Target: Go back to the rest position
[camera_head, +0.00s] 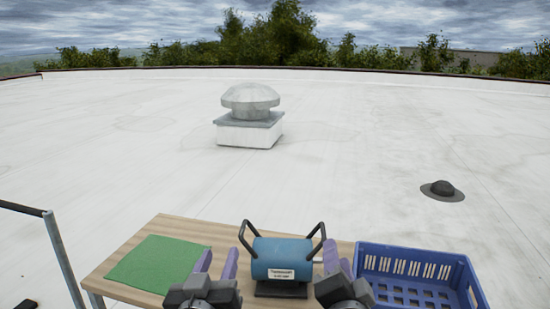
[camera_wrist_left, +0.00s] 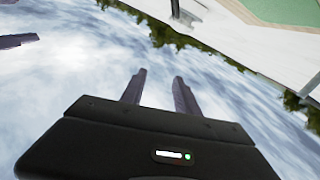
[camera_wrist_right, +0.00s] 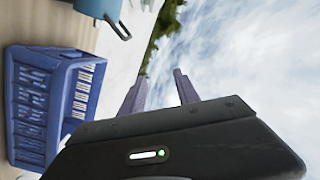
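My left gripper (camera_head: 217,259) is above the near edge of the table, between the green mat and a blue cylinder. Its two purple fingers stand apart with nothing between them, as the left wrist view (camera_wrist_left: 159,77) also shows. My right gripper (camera_head: 338,259) is to the right of the cylinder, close to its right handle in the picture; whether they touch cannot be told. Its fingers are apart and empty in the right wrist view (camera_wrist_right: 160,78).
The wooden table (camera_head: 200,230) carries a green mat (camera_head: 158,263) at left. A blue-violet crate (camera_head: 415,256), seemingly empty, stands at right. A metal rail (camera_head: 62,255) is at far left. A roof vent (camera_head: 249,120) and small dark dome (camera_head: 442,189) stand on the open white roof beyond.

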